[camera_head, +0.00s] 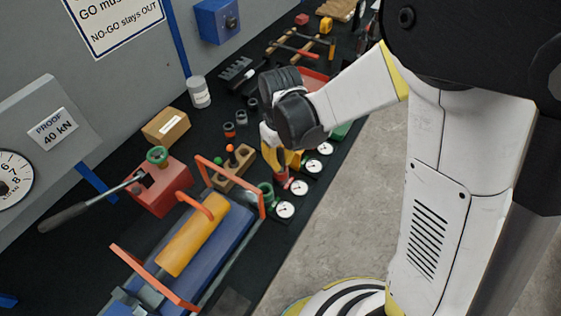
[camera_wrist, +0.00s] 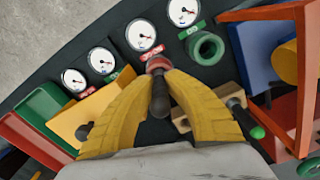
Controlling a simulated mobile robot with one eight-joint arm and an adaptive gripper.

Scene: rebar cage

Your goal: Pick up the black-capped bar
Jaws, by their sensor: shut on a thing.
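My gripper (camera_wrist: 158,80) has its yellow fingers closed together on a dark bar (camera_wrist: 160,98) with a rounded black end, which points up between the fingers in the wrist view. A red piece (camera_wrist: 157,64) shows just past the fingertips; I cannot tell if it is part of the bar. In the head view my gripper (camera_head: 286,156) points down over the bench, with a red part (camera_head: 281,179) at its tips. The fingers hide most of the bar there. A wooden stand (camera_head: 235,170) is left of the gripper, with a green-balled bar (camera_wrist: 257,132).
Several dial gauges (camera_head: 285,210) line the bench's front edge, close to my gripper. A green ring (camera_wrist: 205,48) stands near them. An orange-framed blue fixture (camera_head: 228,245) with a yellow cylinder (camera_head: 192,235) is nearby. Red, green and yellow bins (camera_wrist: 42,106) lie on the other side.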

